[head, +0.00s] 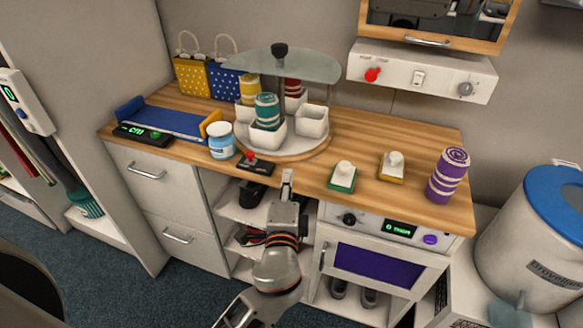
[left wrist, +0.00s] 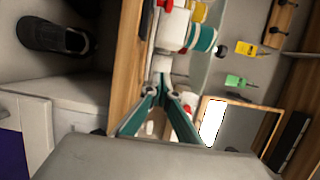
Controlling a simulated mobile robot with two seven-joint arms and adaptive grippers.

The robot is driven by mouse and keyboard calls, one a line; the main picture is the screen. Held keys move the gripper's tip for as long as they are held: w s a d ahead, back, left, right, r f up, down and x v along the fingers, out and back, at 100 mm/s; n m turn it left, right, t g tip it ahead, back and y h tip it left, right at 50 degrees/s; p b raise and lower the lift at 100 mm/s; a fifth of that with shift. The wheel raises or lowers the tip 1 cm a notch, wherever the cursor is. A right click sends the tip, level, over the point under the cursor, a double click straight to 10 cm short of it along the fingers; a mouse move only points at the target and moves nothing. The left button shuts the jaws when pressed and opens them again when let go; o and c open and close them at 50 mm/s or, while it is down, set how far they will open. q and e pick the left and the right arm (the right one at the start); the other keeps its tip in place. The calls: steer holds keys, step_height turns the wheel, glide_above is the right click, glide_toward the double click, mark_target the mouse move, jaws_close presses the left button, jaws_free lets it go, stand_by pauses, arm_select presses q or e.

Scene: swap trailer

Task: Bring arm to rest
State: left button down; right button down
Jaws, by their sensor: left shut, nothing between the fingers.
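My left arm (head: 276,268) reaches up from the bottom of the head view. My left gripper (head: 287,178) is at the front edge of the wooden counter, just right of a small black box with a red joystick (head: 254,163). In the left wrist view the left gripper (left wrist: 163,82) shows its teal fingers meeting at the tips, with nothing seen between them. I cannot tell its exact height over the counter edge. My right gripper is not in view.
A round carousel (head: 318,150) with white bins and canisters stands behind the gripper. On the counter (head: 318,186) are a white-blue jar (head: 222,140), green (head: 342,178) and yellow (head: 391,168) knobbed blocks and a purple canister (head: 447,176). Open shelves (head: 236,212) lie below.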

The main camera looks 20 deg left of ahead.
arm_select(q)
steer(key=s+f+n+g+h, duration=0.2)
steer(key=s+f, duration=0.2)
steer(key=f, duration=0.4)
steer(key=s+f+n+g+h, duration=0.15)
steer(key=s+f, duration=0.25)
steer(key=f, duration=0.5)
steer(key=s+a+f+n+g+h, duration=0.2)
steer(key=s+f+n, duration=0.5)
steer(key=s+f, duration=0.4)
steer(key=s+g+h, duration=0.1)
steer(key=s, duration=0.2)
steer(key=shift+f+h, duration=0.25)
steer(key=shift+h, duration=0.1)
steer(key=shift+a, duration=0.1)
